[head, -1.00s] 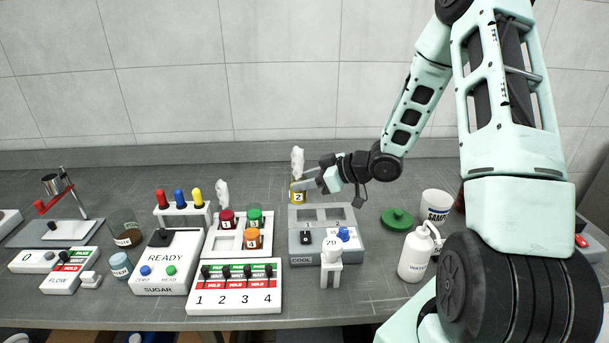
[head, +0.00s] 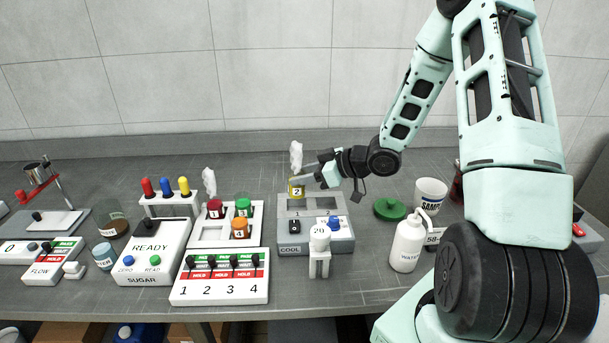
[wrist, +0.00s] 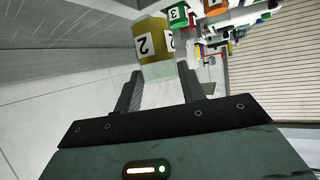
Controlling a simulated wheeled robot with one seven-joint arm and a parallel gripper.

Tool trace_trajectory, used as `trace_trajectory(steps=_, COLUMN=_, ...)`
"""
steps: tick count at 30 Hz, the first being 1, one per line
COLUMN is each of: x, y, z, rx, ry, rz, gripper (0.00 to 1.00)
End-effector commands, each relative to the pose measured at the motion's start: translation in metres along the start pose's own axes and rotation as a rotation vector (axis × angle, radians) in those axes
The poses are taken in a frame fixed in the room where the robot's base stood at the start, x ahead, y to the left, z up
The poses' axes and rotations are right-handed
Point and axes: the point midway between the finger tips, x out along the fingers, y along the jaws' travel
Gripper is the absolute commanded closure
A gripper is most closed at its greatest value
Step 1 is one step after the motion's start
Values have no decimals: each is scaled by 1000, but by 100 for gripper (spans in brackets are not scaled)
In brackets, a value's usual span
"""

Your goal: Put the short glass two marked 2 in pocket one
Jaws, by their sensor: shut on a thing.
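A white stand (head: 319,255) is in front of the unit. A green lid (head: 390,209), white bottle (head: 407,243) and white cup (head: 430,195) are to the right.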

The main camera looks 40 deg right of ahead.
Motion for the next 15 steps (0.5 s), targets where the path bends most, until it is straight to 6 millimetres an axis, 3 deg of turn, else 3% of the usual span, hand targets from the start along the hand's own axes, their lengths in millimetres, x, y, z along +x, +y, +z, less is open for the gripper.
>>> trace_trajectory(steps=15, x=11, y=0, z=23, rx=1, ry=0, rz=0, gripper=86)
